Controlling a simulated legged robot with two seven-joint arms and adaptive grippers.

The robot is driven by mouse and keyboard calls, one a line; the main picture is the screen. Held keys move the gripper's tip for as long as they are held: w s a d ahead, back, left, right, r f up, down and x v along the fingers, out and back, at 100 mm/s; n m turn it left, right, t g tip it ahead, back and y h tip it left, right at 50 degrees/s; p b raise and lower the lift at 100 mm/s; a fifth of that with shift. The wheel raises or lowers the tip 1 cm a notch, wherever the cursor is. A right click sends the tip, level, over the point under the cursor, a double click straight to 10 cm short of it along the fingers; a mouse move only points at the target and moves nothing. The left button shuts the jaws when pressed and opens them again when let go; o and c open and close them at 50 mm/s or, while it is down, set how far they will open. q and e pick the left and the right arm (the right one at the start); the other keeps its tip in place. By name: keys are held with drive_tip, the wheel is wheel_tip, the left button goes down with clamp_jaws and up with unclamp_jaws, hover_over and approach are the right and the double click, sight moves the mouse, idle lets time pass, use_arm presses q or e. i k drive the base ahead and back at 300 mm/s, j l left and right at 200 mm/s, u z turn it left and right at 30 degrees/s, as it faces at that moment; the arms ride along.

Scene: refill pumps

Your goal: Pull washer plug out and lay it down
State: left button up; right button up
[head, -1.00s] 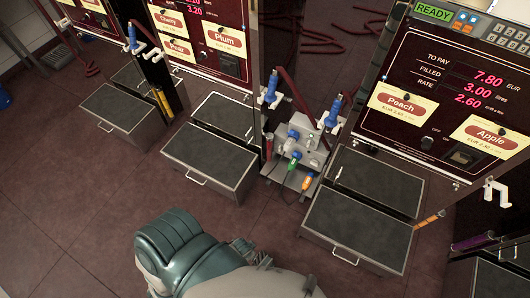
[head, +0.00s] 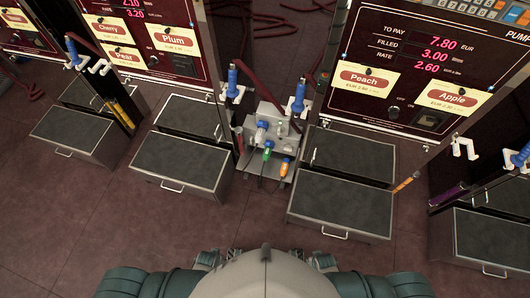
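A grey socket box (head: 262,146) stands low on the floor between two pumps. Several plugs are in or at it: a white and blue one (head: 261,131), a green one (head: 267,152) and an orange one (head: 284,167). A pale plug with some green (head: 283,127) is at the upper right of the box. Dark cables hang from the lower plugs. I cannot tell from this view which one is the washer plug. Only parts of my own body and arms show at the bottom edge, well short of the box; neither gripper's fingers can be made out.
Pumps with lit price panels flank the box, one showing Plum (head: 174,41), another Peach (head: 365,78). Blue nozzles (head: 232,82) hang beside it. Grey-topped drawers (head: 181,160) and (head: 340,204) jut out on both sides. The reddish tiled floor (head: 165,225) in front is clear.

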sight(267, 150)
drive_tip(key=z, duration=1.2)
drive_tip(key=k+j+z, duration=0.1)
drive_tip(key=z, duration=0.25)
drive_tip(key=k+j, duration=0.45)
drive_tip(key=j, duration=0.15)
